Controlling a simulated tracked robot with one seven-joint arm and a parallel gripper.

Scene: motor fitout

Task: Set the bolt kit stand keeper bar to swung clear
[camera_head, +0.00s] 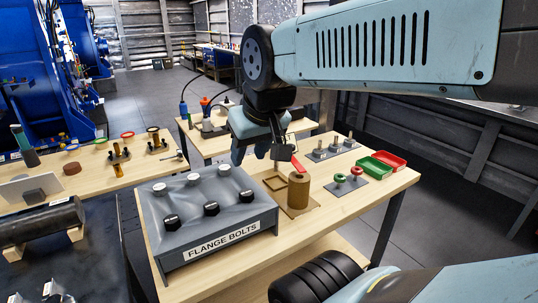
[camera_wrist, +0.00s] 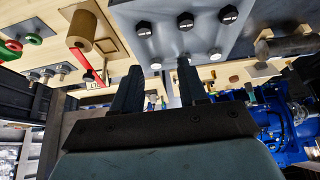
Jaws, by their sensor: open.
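A red bar (camera_head: 298,162), which looks like the keeper bar, is beside a brown cylinder (camera_head: 297,191) on a wooden base (camera_head: 301,209). In the wrist view the red bar (camera_wrist: 88,65) runs from beside the cylinder (camera_wrist: 83,30) toward a small pale label (camera_wrist: 95,85) that is too small to read. How the bar is hinged cannot be seen. My gripper (camera_head: 265,152) is above the table, behind the grey stand and left of the bar. In the wrist view its two dark fingers (camera_wrist: 158,67) are apart with nothing between them.
A grey "FLANGE BOLTS" stand (camera_head: 250,232) holds several black and silver bolts, in front of my gripper. Right of the cylinder are a plate with green and red rings (camera_head: 347,183), upright studs (camera_head: 334,150), a green tray (camera_head: 370,171) and a red tray (camera_head: 389,160).

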